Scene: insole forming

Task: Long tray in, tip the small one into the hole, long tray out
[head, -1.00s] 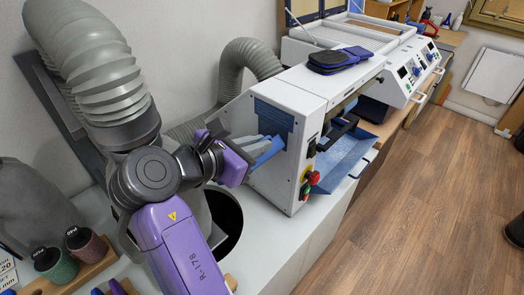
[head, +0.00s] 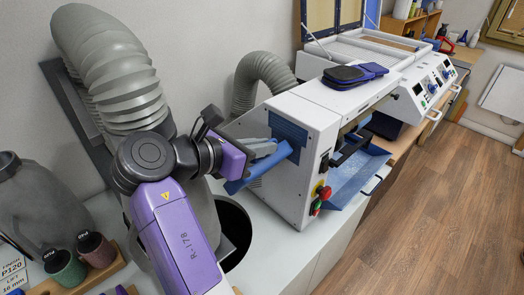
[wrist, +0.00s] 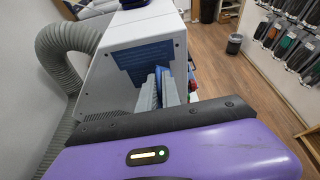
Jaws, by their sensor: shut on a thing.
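My gripper (head: 264,149) is beside the left side of the white machine, with pale grey fingers pointing towards it. It is shut on a blue tray (head: 238,185), a narrow piece slanting under the fingers towards the machine. In the wrist view this blue tray (wrist: 159,82) shows as a thin strip by the fingers; its far end is hidden, and I cannot tell whether it is the long or the small one. The round black hole (head: 236,247) is in the counter below my gripper, partly behind my arm.
The white machine (head: 305,180) stands close right of my gripper, with red and green buttons on its front corner. A grey hose (head: 258,75) rises behind. Counter beside the hole is clear.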

